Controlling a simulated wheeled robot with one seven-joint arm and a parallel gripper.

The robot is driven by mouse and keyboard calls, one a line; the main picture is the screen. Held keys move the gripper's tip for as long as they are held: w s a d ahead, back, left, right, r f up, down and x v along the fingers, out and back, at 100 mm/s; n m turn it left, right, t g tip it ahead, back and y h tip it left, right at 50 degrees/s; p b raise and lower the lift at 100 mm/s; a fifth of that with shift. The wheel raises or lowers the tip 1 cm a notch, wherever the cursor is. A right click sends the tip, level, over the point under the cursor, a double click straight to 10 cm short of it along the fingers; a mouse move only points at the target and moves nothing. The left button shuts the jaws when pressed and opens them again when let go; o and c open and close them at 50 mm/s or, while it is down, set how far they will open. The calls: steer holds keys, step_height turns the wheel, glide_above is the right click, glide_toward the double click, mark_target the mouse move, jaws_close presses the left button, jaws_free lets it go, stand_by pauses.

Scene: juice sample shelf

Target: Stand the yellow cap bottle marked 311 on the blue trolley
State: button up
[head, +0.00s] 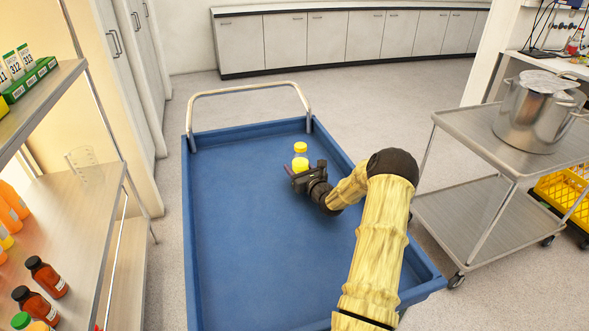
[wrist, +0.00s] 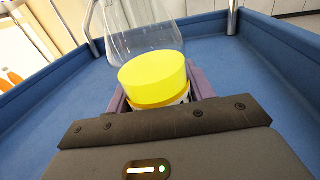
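The blue trolley (head: 245,240) fills the middle of the head view. My gripper (head: 296,172) is low over its far right part. Only a sliver of white label shows, so the number 311 cannot be read. The bottle looks upright; its base is hidden, so I cannot tell whether it touches the trolley.
A shelf (head: 75,205) with bottles is at left. A steel cart (head: 470,215) with a pot (head: 535,115) is at right. The trolley's left half is clear.

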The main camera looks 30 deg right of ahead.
steer(key=o, duration=0.3)
steer(key=shift+o, duration=0.2)
steer(key=shift+r, duration=0.1)
steer(key=s, duration=1.2)
steer(key=shift+a, duration=0.4)
